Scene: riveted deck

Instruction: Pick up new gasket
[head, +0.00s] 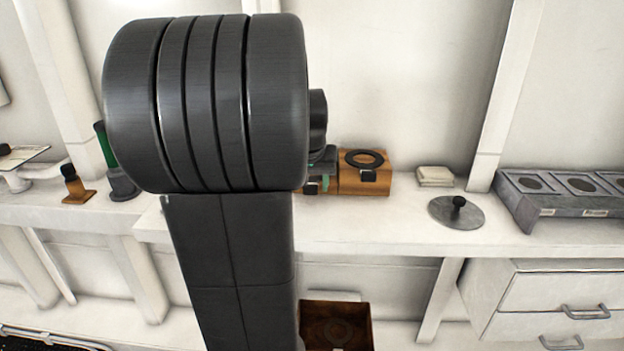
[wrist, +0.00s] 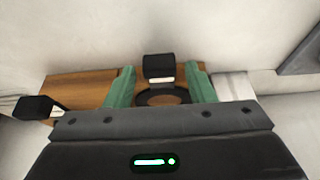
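In the head view a dark ring-shaped gasket (head: 364,158) lies flat on top of an orange-brown wooden box (head: 352,186) on the bench. My gripper (head: 323,170) is just left of it, mostly hidden behind my arm, with a bit of green finger showing. In the wrist view my gripper (wrist: 160,72) has its two green fingers spread apart. I cannot tell whether this is the same ring. Nothing is visibly held.
A brown open box (head: 335,312) with a faint ring inside stands below the bench. A round metal lid (head: 456,212), a pale block (head: 435,176) and a grey tray (head: 560,199) are to the right. Black block (wrist: 158,67) is near the fingertips. Bench front is clear.

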